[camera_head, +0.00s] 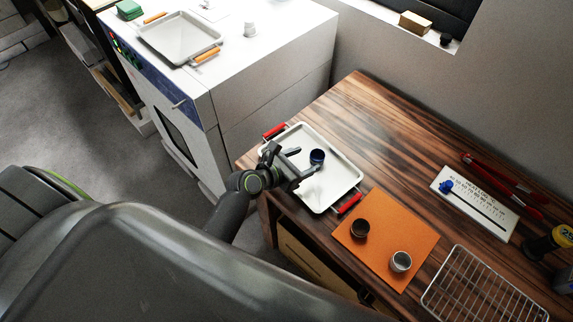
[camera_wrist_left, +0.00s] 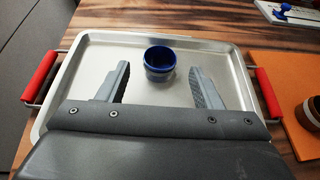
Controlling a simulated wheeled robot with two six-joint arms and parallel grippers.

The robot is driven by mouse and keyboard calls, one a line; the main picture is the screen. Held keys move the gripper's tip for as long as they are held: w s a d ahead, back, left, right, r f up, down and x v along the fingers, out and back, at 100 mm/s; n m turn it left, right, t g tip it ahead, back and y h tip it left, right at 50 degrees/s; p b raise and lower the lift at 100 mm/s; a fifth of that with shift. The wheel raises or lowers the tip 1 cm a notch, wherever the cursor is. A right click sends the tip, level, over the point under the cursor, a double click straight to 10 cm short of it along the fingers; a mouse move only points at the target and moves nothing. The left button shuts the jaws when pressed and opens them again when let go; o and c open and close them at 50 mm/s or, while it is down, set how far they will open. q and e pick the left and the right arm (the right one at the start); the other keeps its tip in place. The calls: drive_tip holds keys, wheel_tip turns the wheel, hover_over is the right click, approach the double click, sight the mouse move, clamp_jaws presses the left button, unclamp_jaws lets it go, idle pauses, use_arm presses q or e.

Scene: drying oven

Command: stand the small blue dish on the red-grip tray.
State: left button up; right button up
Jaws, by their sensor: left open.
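The small blue dish (camera_head: 317,157) stands upright on the bare floor of the red-grip tray (camera_head: 345,172), which lies on the wooden table. In the left wrist view the dish (camera_wrist_left: 160,62) sits in the upper middle of the tray (camera_wrist_left: 215,58), with a red grip at each side. My left gripper (camera_head: 304,161) is over the tray, beside the dish. Its fingers (camera_wrist_left: 157,86) are spread and nothing is between them; the dish is just beyond the fingertips, apart from them. My right gripper is not in view.
An orange mat (camera_head: 387,232) with a brown dish (camera_head: 360,228) and a pale metal dish (camera_head: 401,261) lies right of the tray. A wire rack (camera_head: 478,290) is at the lower right. The white oven (camera_head: 262,75) carries an orange-grip tray (camera_head: 178,38). Bare table lies behind the tray.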

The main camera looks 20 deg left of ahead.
use_arm(q)
drive_tip(key=v, duration=0.7)
drive_tip(key=shift+s+r, duration=0.1)
drive_tip(key=shift+s, duration=0.05)
